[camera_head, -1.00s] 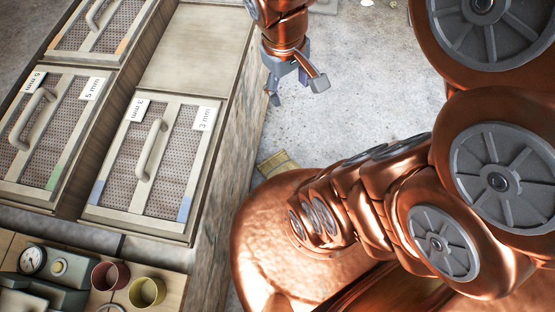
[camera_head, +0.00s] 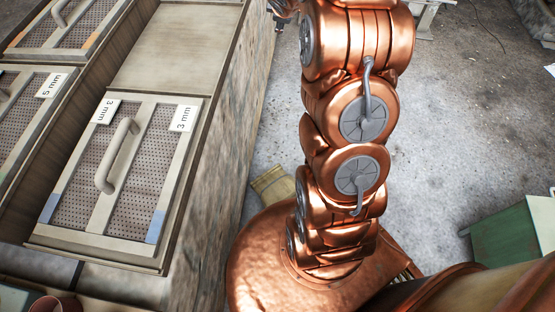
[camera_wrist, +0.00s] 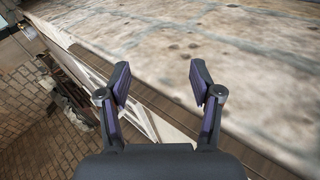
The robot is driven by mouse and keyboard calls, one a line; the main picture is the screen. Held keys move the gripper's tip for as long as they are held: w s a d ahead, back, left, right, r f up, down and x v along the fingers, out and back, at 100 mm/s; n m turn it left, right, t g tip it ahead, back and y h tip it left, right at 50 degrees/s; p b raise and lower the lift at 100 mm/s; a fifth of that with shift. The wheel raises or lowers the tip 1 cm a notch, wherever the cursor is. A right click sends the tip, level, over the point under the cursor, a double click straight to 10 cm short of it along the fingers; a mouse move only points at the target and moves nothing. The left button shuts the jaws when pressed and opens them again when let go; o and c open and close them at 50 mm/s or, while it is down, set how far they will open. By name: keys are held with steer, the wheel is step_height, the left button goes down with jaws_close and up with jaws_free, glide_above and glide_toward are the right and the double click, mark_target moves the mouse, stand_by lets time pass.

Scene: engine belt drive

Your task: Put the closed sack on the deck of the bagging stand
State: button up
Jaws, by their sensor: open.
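I cannot make out the closed sack or the bagging stand for certain in either view. My gripper (camera_wrist: 160,82) is open, with its two purple-padded fingers apart and nothing between them. A pale, stained flat surface (camera_wrist: 230,60) with a long edge lies beyond the fingers in the wrist view. In the head view my arm stretches toward the top of the picture, and only a little of the gripper shows there, past the bench's far side.
A bench with mesh screens (camera_head: 120,170) marked 3 mm and 5 mm fills the left. A small yellowish thing (camera_head: 272,186), unclear, is on the floor beside it. A green box-like thing (camera_head: 505,238) stands at right. Concrete floor (camera_head: 440,150) is open between.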

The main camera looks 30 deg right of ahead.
steer(key=w+d+f+n+t+b, duration=0.25)
steer(key=w+d+f+b, duration=0.2)
steer(key=f, duration=0.55)
steer(key=n+y+b, duration=1.5)
steer(key=y+b, duration=0.1)
steer(key=b, duration=0.5)
glide_toward(282, 171)
steer(key=shift+t, duration=0.25)
steer(key=w+f, duration=0.1)
steer(key=w+a+f, duration=0.1)
steer(key=f, duration=0.1)
steer(key=shift+w+f, duration=0.15)
steer(key=shift+w, duration=0.1)
steer(key=shift+s+a+f, duration=0.15)
steer(key=shift+s+a, duration=0.05)
steer(key=shift+w+a, duration=0.15)
steer(key=shift+a, duration=0.05)
steer(key=shift+b+x, duration=2.15)
steer(key=shift+x, duration=1.4)
steer(key=shift+w+d, duration=0.15)
